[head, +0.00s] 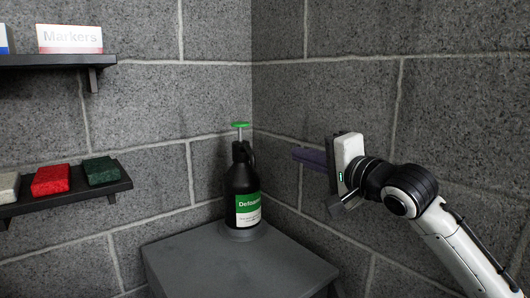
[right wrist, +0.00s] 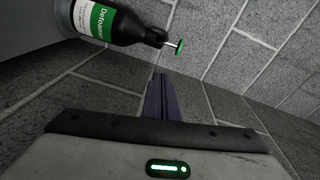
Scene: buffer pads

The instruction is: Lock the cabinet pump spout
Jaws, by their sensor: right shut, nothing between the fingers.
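The pump bottle (head: 243,185) is black with a green and white label and stands upright on the grey cabinet (head: 190,262). Its green pump top (head: 240,125) sits on a raised thin metal stem. In the right wrist view the bottle (right wrist: 115,22) shows at the top left, with the green top (right wrist: 179,47) beside it. My right gripper (head: 296,153) is shut and empty, to the right of the bottle and apart from it, at about the height of the bottle's neck. Its fingers (right wrist: 162,80) lie together in the right wrist view. My left gripper is not in view.
A lower shelf (head: 70,200) at the left holds a red block (head: 50,180), a dark green block (head: 101,170) and a pale block (head: 8,187). An upper shelf (head: 50,61) holds a Markers box (head: 69,39). Block walls meet in a corner behind the bottle.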

